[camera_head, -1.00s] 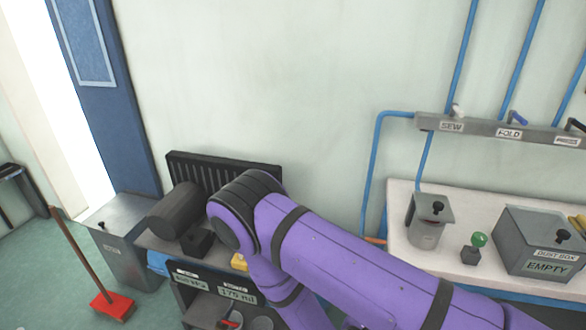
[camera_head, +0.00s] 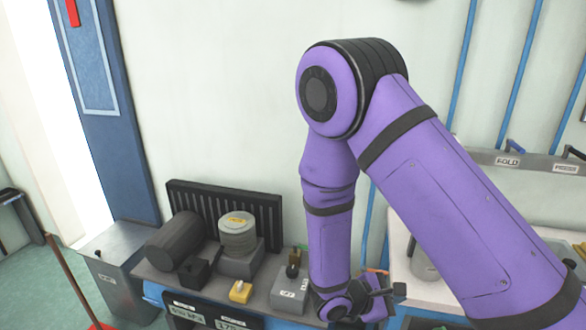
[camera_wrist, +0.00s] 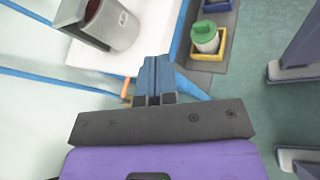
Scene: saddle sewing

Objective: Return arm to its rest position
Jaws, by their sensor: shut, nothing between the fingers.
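My purple arm (camera_head: 440,190) is bent, with its elbow high and its forearm hanging down in front of the pale wall. My gripper (camera_head: 398,290) is small at the lower end of the forearm, to the right of the dark workbench and by the near left end of the white counter. In the wrist view the blue-grey fingers (camera_wrist: 156,68) are together, with nothing between them. The fingers show over the gap between the white counter and the floor.
The white counter (camera_head: 425,288) is at right.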

